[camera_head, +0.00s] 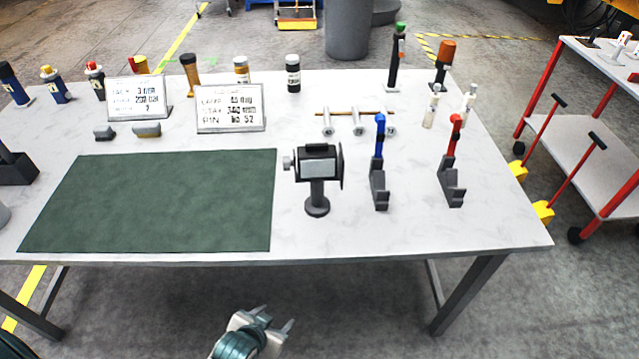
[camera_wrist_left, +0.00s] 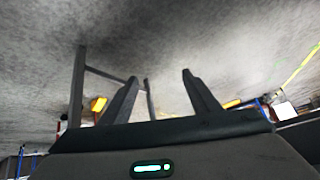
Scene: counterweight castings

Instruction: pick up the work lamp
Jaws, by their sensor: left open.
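The work lamp (camera_head: 318,168) stands upright on the white table, right of the green mat. It has a dark boxy head with a grey face, a short post and a round dark base. My left gripper (camera_head: 272,319) is in front of the table, low in the head view, apart from the lamp. Its two fingers are spread and empty. In the left wrist view the open fingers (camera_wrist_left: 160,95) point over bare floor and table legs; the lamp does not show there. My right gripper is not in view.
A green mat (camera_head: 160,200) lies left of the lamp. Right of it stand a blue-handled tool (camera_head: 379,165) and a red-handled tool (camera_head: 452,165) in dark holders. Behind are sign plates (camera_head: 230,110), bottles and a small rack (camera_head: 357,122). The table's front edge lies between gripper and lamp.

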